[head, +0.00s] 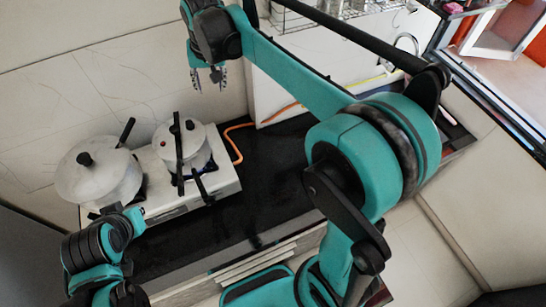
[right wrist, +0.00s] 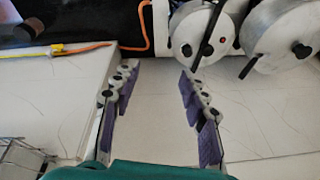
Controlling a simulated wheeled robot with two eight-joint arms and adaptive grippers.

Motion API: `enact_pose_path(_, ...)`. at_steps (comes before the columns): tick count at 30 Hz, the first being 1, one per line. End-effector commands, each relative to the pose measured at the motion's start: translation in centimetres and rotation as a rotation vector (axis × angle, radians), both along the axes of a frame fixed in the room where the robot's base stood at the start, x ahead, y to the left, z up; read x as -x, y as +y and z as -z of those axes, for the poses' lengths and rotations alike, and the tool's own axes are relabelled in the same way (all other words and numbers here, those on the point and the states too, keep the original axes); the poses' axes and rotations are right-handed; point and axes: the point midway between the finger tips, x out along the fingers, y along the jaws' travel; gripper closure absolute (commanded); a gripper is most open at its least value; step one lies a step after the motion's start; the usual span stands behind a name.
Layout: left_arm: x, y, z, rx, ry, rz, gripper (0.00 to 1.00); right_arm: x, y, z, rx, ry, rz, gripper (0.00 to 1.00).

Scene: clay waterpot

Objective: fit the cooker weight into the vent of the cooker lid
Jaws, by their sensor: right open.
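The cooker (head: 198,158) is a small pale metal pot on the stove. Its round lid (head: 193,132) has a long dark handle lying across it and a small red spot. The lid also shows at the top of the right wrist view (right wrist: 191,27), partly cut off. I cannot make out the vent or the cooker weight in either view. My right gripper (head: 208,80) is open and empty, raised near the wall and apart from the cooker. Its two fingers (right wrist: 157,75) stand wide apart. My left gripper (head: 118,213) is low beside the stove's front edge; its fingers are unclear.
A larger pale pot (head: 98,178) with a black knob stands left of the cooker on the white stove (head: 222,178). An orange hose (head: 236,148) runs behind. The dark counter (head: 268,175) is clear right of the stove. A wire rack (head: 290,18) stands at the back.

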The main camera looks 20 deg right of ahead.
Motion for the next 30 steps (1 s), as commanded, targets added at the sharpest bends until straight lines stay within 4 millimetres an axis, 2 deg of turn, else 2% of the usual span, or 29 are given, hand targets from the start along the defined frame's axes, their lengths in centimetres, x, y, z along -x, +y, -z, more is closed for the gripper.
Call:
enact_pose_path(1,0.0,0.0,0.0,0.000,0.000,0.000,1.00,2.0,-0.9,-0.3,0.004,-0.023,-0.012,0.56)
enact_pose_path(8,0.0,0.0,0.0,0.000,0.000,0.000,1.00,10.2,-4.2,0.0,0.032,-0.138,-0.082,0.56)
enact_pose_path(15,0.0,0.0,0.0,0.000,0.000,0.000,1.00,18.6,-6.7,3.6,0.081,-0.255,-0.149,0.56)
enact_pose_path(18,0.0,0.0,0.0,0.000,0.000,0.000,1.00,21.2,-7.3,5.5,0.103,-0.296,-0.173,0.56)
enact_pose_path(21,0.0,0.0,0.0,0.000,0.000,0.000,1.00,23.1,-7.7,7.1,0.122,-0.326,-0.191,0.56)
enact_pose_path(24,0.0,0.0,0.0,0.000,0.000,0.000,1.00,24.1,-8.0,8.1,0.133,-0.345,-0.202,0.56)
enact_pose_path(30,0.0,0.0,0.0,0.000,0.000,0.000,1.00,24.6,-8.1,8.6,0.140,-0.355,-0.208,0.56)
